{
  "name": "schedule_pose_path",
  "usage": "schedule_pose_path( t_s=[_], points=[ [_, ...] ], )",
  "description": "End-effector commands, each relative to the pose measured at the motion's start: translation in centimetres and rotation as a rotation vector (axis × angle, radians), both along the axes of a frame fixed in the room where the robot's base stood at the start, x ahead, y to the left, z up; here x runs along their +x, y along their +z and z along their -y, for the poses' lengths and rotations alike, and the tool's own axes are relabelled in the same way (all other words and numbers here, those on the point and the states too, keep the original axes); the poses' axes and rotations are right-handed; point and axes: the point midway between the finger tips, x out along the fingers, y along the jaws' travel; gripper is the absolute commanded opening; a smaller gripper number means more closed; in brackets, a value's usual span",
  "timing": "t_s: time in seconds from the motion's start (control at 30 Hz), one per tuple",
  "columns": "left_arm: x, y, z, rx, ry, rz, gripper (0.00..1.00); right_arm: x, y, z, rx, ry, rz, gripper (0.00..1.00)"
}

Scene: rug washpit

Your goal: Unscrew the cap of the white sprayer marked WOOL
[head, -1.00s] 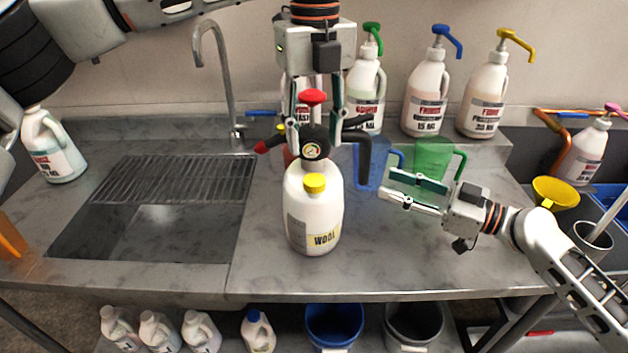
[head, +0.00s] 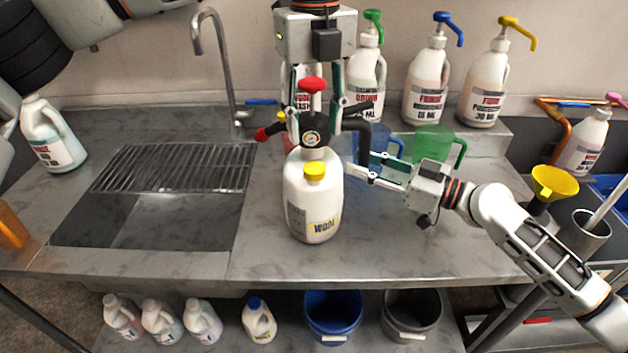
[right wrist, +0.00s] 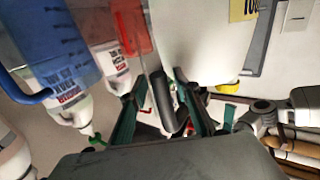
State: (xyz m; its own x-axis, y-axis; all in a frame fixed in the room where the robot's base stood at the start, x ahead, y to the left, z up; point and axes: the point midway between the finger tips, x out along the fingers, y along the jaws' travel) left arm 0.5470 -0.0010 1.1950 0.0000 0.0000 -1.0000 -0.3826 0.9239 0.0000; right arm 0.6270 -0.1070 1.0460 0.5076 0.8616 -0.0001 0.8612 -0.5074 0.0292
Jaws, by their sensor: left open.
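The white sprayer (head: 308,214) marked WOOL stands upright on the counter, with a yellow cap (head: 315,170) on its front, a gauge and a red pump knob (head: 312,85) on top. My left gripper (head: 314,118) points down over the sprayer top, open, its fingers on either side of the red knob's stem. My right gripper (head: 366,174) is at the sprayer's right side, by its black curved handle (head: 364,138). In the right wrist view, the open fingers of my right gripper (right wrist: 160,108) have the black handle (right wrist: 168,106) between them, with gaps visible.
A blue jug (head: 383,142) and a green jug (head: 432,143) stand just behind my right gripper. Several pump bottles (head: 425,92) line the back ledge. A sink (head: 150,215) lies left of the sprayer. The counter front right (head: 430,260) is clear.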

Motion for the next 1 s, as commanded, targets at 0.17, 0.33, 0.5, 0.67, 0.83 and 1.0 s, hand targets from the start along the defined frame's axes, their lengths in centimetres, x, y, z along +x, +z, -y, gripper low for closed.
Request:
schedule_pose_path(
  t_s=[0.17,0.33,0.5,0.67,0.83,1.0],
  points=[
    [0.0,-0.01,0.0,0.0,0.0,0.0,0.41,-0.01,0.0,0.02,0.0,0.0,0.0,0.0],
    [0.0,0.0,0.0,0.0,-0.02,0.0,0.41,-0.02,0.0,0.03,0.0,0.0,0.0,0.0],
    [-0.01,0.03,-0.01,0.002,-0.168,0.001,0.41,-0.01,-0.01,0.03,0.0,0.0,0.0,0.0],
    [-0.02,0.04,0.01,0.003,-0.397,0.001,0.41,-0.02,0.0,0.03,0.0,0.0,0.0,0.0],
    [-0.03,0.01,0.01,0.001,-0.615,0.0,0.41,-0.01,-0.01,0.03,0.0,0.0,0.0,0.0],
    [0.0,0.01,0.01,0.001,-0.747,0.001,0.41,-0.01,-0.01,0.03,0.0,0.0,0.0,0.0]
  ],
)
